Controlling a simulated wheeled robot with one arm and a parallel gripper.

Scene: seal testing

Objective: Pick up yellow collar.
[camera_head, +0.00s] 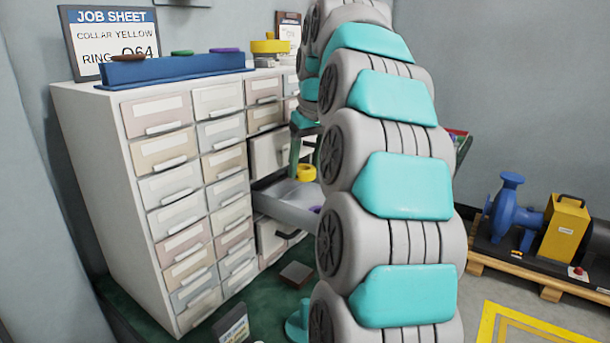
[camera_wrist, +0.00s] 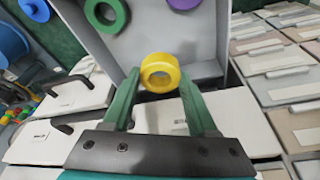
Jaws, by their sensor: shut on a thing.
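The yellow collar (camera_wrist: 160,73) is a thick ring. In the wrist view it sits between the green fingers of my gripper (camera_wrist: 158,88), which is shut on it. Behind it lies the open grey drawer (camera_wrist: 207,68) with a green ring (camera_wrist: 105,14) and a purple ring (camera_wrist: 184,2). In the head view the yellow collar (camera_head: 306,173) shows above the open drawer (camera_head: 290,205), beside my arm, which hides part of the drawer. A second yellow piece (camera_head: 270,46) stands on top of the cabinet.
The white cabinet (camera_head: 88,130) has many closed drawers. On it stand a blue rack (camera_head: 175,69) with coloured caps and a job sheet (camera_head: 112,40) reading collar yellow. A blue pump (camera_head: 508,205) and a yellow box (camera_head: 563,228) stand on a pallet at right.

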